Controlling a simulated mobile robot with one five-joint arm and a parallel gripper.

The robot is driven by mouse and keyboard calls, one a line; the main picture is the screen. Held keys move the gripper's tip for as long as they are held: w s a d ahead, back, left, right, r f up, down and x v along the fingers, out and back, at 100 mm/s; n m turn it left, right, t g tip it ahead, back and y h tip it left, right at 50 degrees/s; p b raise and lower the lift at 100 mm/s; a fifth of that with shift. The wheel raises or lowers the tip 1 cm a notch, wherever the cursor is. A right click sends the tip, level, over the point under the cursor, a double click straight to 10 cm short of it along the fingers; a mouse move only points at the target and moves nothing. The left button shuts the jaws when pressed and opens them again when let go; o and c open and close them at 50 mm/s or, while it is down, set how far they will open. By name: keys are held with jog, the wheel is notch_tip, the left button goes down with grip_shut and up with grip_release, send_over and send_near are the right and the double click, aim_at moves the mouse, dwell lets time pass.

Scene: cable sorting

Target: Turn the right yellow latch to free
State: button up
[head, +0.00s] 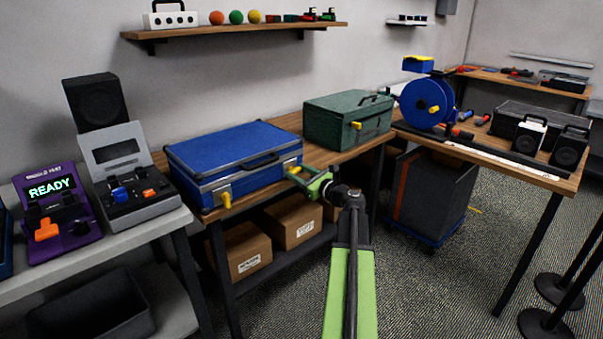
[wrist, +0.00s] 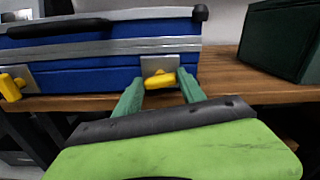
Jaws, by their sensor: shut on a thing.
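A closed blue case (head: 235,154) with silver edges and a dark handle lies on the wooden bench. Its right yellow latch (wrist: 160,81) sits on a silver plate at the right of the case front and lies roughly level in the wrist view. My gripper (wrist: 160,84) is at this latch, its two green fingers on either side, shut on it. The fingertips partly hide the latch. In the head view my gripper (head: 296,175) reaches the case's front right corner. The left yellow latch (head: 225,201) is on the case front; it also shows in the wrist view (wrist: 12,87).
A green case (head: 347,119) stands on the bench (head: 313,143) to the right of the blue case, with bare wood between. Cardboard boxes (head: 292,222) sit on the shelf below. A grey console (head: 126,177) stands to the left.

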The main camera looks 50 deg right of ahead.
jog(key=n, duration=0.4)
jog(key=shift+f, duration=0.1)
jog(key=n, duration=0.4)
jog(key=shift+a, duration=0.1)
jog(key=n, duration=0.4)
jog(key=shift+f, duration=0.15)
jog(key=shift+n, duration=1.8)
jog(key=o, duration=1.4)
jog(key=shift+c, duration=0.2)
jog(key=shift+s, duration=0.1)
